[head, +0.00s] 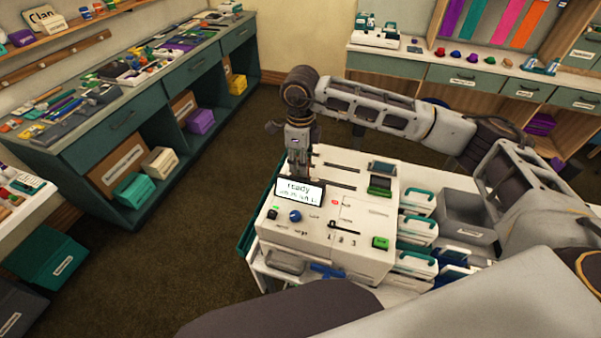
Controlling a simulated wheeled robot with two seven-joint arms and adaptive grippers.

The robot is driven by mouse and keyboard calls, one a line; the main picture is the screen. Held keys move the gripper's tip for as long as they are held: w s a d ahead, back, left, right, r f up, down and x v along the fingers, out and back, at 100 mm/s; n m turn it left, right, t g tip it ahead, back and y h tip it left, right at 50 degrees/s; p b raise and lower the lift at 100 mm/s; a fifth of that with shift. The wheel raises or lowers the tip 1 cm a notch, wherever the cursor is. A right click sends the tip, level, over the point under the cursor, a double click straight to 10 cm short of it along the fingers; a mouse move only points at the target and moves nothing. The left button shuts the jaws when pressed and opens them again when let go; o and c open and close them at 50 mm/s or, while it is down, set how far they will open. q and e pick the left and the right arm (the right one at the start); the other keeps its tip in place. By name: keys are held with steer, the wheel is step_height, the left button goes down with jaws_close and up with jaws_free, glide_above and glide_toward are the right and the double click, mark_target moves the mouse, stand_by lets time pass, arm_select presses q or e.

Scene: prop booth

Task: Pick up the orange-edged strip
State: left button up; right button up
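I cannot make out an orange-edged strip for certain in the head view. My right arm reaches in from the right and bends down at the far left of the white machine (345,258). My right gripper (298,168) points down at the machine's back left corner, behind its small screen (299,191) that reads "ready". The screen hides the fingertips, so I cannot tell if they are open or hold anything. My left gripper is not in view.
A grey bin (466,215) and several teal-handled white holders (416,230) stand right of the machine. A cluttered teal counter (75,160) runs along the left wall. Coloured strips (487,22) hang above the back cabinet. The carpet (200,235) between is clear.

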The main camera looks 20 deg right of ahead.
stand_by(0.4)
jaws_close()
steer(key=shift+r, duration=0.15)
step_height(320, 180, up, 8)
steer(key=shift+r+b, duration=0.1)
steer(key=shift+b, duration=1.05)
steer(key=shift+r, duration=0.75)
